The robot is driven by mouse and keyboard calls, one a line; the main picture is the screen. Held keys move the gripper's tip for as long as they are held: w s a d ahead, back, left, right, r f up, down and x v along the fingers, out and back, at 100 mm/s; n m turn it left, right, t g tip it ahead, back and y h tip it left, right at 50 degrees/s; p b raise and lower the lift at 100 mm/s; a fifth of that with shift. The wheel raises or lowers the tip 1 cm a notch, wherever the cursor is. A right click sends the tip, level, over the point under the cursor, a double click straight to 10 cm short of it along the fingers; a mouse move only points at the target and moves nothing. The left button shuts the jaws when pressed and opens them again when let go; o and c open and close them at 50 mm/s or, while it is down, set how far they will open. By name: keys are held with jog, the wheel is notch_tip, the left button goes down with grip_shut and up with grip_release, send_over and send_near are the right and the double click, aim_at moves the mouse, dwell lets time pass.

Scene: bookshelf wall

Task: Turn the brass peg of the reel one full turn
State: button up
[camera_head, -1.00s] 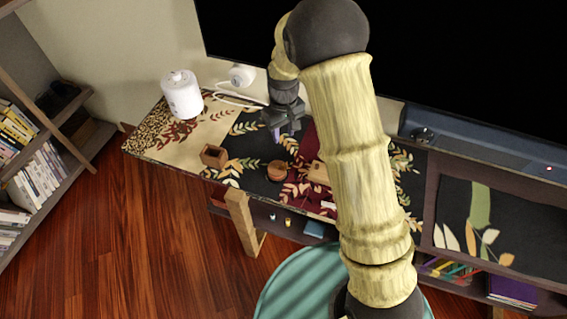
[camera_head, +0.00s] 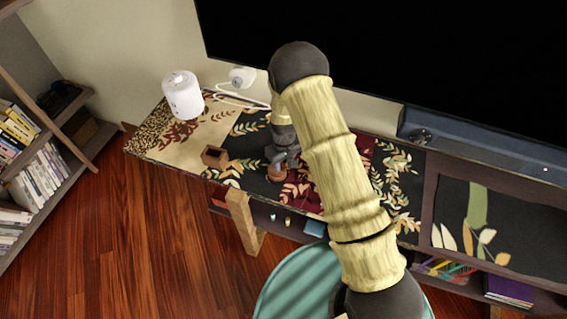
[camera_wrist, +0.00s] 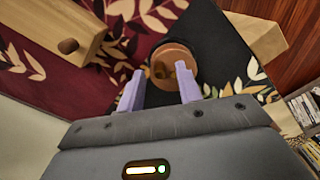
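The reel (camera_wrist: 172,55) is a round reddish-brown wooden piece on the dark part of the patterned cabinet top. In the head view the reel (camera_head: 276,176) shows just below my gripper (camera_head: 281,160). A small brass-coloured piece, apparently the peg (camera_wrist: 181,70), shows on its face. In the wrist view my gripper (camera_wrist: 160,72) is open, its two lilac fingers apart. The reel lies beyond and between the fingertips, and the right fingertip overlaps its edge near the peg. I cannot tell whether a finger touches the peg. Nothing is held.
A wooden block with a round knob (camera_wrist: 68,46) lies left of the reel in the wrist view. An open wooden box (camera_head: 214,157) stands left of it in the head view. A white canister (camera_head: 182,96) stands at the back left, below a large black screen (camera_head: 400,60).

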jog(key=shift+f, duration=0.45)
jog(key=shift+c, duration=0.4)
grip_shut()
jog(key=shift+s+a+m+b, duration=0.1)
jog(key=shift+s+m+b, duration=0.15)
jog(key=shift+m, duration=0.85)
jog(key=shift+o, duration=0.4)
grip_release()
